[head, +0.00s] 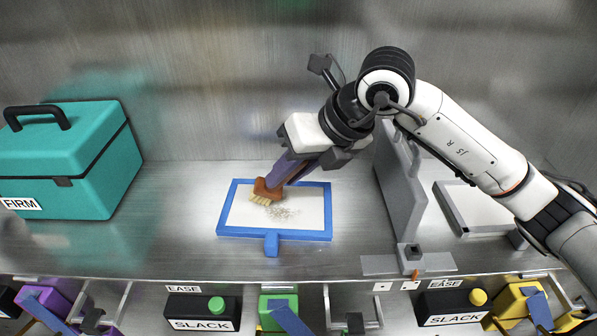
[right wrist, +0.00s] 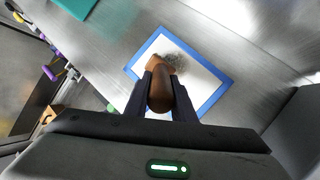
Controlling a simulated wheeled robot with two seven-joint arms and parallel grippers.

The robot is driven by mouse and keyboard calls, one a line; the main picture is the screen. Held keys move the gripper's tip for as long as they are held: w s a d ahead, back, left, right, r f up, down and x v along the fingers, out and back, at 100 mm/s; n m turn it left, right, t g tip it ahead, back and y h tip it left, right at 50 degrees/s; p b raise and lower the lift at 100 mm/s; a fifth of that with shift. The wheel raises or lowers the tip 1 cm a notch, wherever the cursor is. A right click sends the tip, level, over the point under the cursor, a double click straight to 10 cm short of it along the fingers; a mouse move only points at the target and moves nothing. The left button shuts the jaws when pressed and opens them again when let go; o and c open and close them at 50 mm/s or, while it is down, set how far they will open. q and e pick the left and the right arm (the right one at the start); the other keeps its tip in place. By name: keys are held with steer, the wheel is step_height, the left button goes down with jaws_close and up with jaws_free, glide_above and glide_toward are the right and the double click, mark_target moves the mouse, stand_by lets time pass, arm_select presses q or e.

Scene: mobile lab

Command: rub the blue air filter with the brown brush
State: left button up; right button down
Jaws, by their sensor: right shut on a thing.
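The blue air filter (head: 231,232) lies flat on the metal bench, a blue frame around a white panel with a blue tab at its front. A patch of grey dirt specks shows on the panel, right of the brush. The brown brush (head: 266,189) has pale bristles pointing down at the panel's upper left part; they appear to touch it. My right gripper (head: 281,174) is shut on the brush handle. The right wrist view shows the brown handle (right wrist: 160,92) between the fingers, with the filter frame (right wrist: 212,99) beyond. My left gripper is not in view.
A teal toolbox (head: 60,160) marked FIRM stands at the left. A grey upright bracket (head: 400,190) stands right of the filter, with a pale tray (head: 470,208) beyond it. Labelled fixtures line the bench's front edge. The bench between toolbox and filter is clear.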

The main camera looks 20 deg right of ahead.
steer(key=shift+w+a, duration=0.3)
steer(key=shift+a, duration=0.6)
steer(key=shift+s+a, duration=0.2)
steer(key=shift+s, duration=0.3)
steer(key=shift+s+d+b, duration=2.25)
steer(key=shift+s+d, duration=0.15)
steer(key=shift+d, duration=2.45)
steer(key=w+a+p, duration=0.1)
steer(key=w+a, duration=0.2)
steer(key=a, duration=0.7)
steer(key=shift+w, duration=0.3)
steer(key=shift+r, duration=0.1)
step_height(320, 180, up, 6)
steer(key=p, duration=0.4)
